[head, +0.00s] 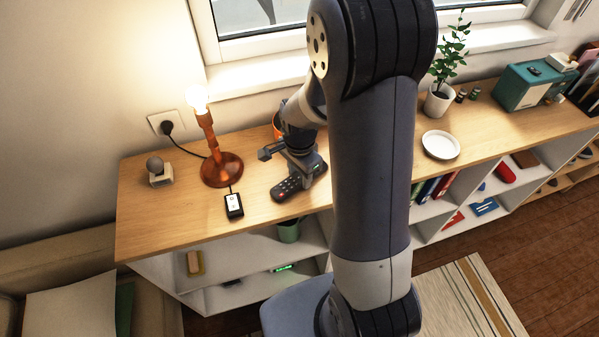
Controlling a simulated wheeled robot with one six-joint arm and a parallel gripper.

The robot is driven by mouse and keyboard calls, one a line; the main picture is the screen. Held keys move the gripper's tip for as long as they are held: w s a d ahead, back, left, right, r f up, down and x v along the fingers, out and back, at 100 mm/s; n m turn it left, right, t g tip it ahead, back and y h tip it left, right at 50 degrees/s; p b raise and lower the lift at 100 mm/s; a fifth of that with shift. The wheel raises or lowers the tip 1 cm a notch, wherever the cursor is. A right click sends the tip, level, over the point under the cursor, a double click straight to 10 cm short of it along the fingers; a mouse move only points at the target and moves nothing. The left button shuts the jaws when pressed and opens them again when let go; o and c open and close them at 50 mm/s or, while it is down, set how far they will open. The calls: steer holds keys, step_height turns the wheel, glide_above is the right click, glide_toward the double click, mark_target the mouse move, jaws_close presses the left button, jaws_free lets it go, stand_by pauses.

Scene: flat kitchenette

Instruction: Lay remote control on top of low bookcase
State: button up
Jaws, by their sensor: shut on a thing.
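The low bookcase (150,225) has a light wooden top and white open shelves, and runs along the wall under the window. The dark remote control (289,188) is at the top's front edge, left of my arm. My gripper (298,172) is shut on the remote control from above. The remote control's near end shows a red button and several grey ones. It looks level and very close to the wooden top; I cannot tell whether it touches. My arm hides part of the bookcase top to the right.
A lit copper lamp (222,170), a small black device (234,205) and a small grey-knobbed object (158,172) stand left of the gripper. An orange object (277,125) is partly hidden behind it. A white plate (440,145), potted plant (439,100) and teal box (535,86) stand right.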

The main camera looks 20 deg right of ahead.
mark_target(300, 177)
steer(key=o, duration=1)
steer(key=shift+f, duration=0.15)
step_height(300, 177, up, 12)
steer(key=shift+r, duration=0.2)
